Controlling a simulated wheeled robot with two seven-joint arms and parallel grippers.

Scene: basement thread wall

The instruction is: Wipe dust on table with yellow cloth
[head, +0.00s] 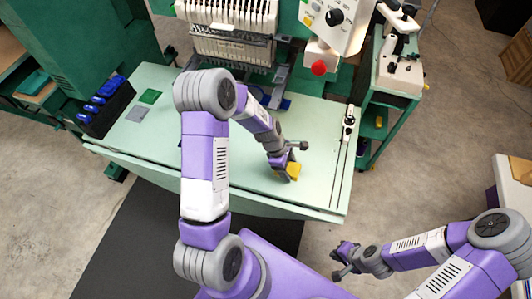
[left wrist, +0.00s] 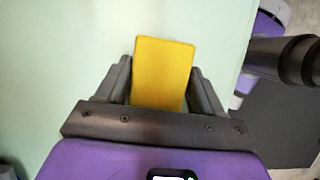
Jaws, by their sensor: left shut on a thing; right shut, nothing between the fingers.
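The yellow cloth (head: 294,169) is a small yellow piece at my left gripper (head: 288,168), low over the right part of the pale green table (head: 160,148). In the left wrist view the cloth (left wrist: 163,75) stands between the two dark fingers of my left gripper (left wrist: 163,88), which is shut on it. I cannot tell whether the cloth touches the table. No dust shows clearly on the table. My right gripper (head: 342,260) is shut and empty, out past the table's front edge, above the floor.
An embroidery machine (head: 235,35) stands at the table's back. A dark tray with blue items (head: 105,103) and small green and grey squares (head: 149,96) lie at the left. A thin stand (head: 348,125) is near the right edge. The table's middle front is clear.

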